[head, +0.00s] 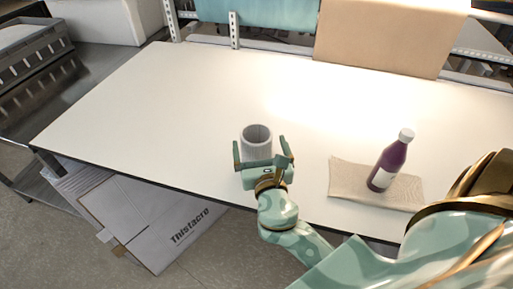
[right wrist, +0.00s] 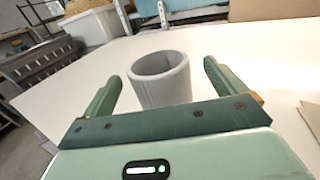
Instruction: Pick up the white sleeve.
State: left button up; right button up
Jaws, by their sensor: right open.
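The white sleeve (head: 257,147) is a short, hollow, upright cylinder, greyish white, standing on the table near its front edge. In the right wrist view the sleeve (right wrist: 162,84) stands just ahead, its open top showing. My right gripper (head: 262,146) is open, with one finger on each side of the sleeve in the head view. In the right wrist view the fingers of the gripper (right wrist: 163,82) are apart, with gaps between them and the sleeve. The sleeve's lower part is hidden behind the gripper. My left gripper is not in view.
The white table (head: 190,110) is mostly clear to the left and behind the sleeve. A purple bottle (head: 388,163) with a white cap stands on a folded beige cloth (head: 343,178) to the right. A flattened cardboard box (head: 150,225) lies below the table's front edge.

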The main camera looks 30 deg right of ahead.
aim_at(254, 128)
jog(key=x, duration=0.5)
jog(key=shift+w+a+f, duration=0.1)
jog(key=shift+w+f, duration=0.05)
jog(key=shift+f, duration=0.15)
jog(key=c, duration=0.7)
jog(key=shift+r, duration=0.1)
jog(key=shift+c, duration=0.2)
